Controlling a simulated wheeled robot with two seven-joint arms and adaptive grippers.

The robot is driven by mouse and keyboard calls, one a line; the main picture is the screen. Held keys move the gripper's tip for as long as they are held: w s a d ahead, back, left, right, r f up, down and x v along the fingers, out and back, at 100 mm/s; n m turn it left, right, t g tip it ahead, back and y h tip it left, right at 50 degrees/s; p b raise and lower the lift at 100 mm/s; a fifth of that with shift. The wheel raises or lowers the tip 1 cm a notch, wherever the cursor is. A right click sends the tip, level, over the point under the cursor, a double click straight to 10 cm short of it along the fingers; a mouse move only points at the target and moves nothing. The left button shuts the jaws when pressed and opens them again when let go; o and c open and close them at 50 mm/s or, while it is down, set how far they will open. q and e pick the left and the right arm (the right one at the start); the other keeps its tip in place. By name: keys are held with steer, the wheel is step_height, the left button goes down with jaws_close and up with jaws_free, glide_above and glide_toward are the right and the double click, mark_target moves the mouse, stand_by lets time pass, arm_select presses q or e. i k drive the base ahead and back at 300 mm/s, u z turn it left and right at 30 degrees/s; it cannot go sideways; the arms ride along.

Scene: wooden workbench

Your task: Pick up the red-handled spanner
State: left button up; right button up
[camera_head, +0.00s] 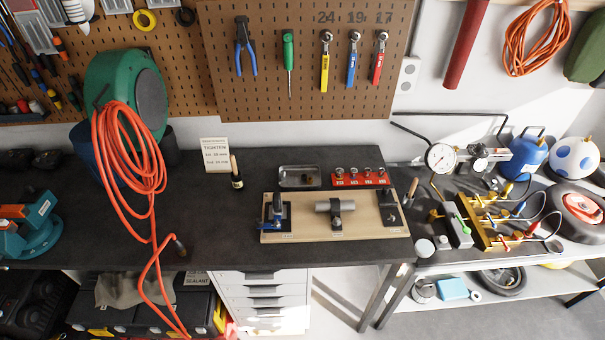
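The red-handled spanner (378,62) hangs upright on the brown pegboard (300,100), under the number 17. Its silver head is at the top and its red handle points down. It is the rightmost of three spanners. A blue-handled spanner (352,65) hangs just left of it under 19. A yellow-handled spanner (325,67) hangs further left under 24. The three hang apart from each other. Neither of my grippers shows in the head view.
Green-handled screwdriver (288,55) and blue pliers (245,50) hang further left. Below, the dark workbench (215,215) bears a wooden fixture board (300,232), a red socket rack (345,182), a small tray (300,183) and a sign card (216,155). An orange hose (130,160) hangs left.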

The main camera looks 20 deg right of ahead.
mark_target(380, 58)
steer(key=z, duration=1.95)
steer(key=k, duration=0.45)
steer(key=u, duration=0.5)
steer(key=i, duration=0.3)
steer(key=z, duration=0.05)
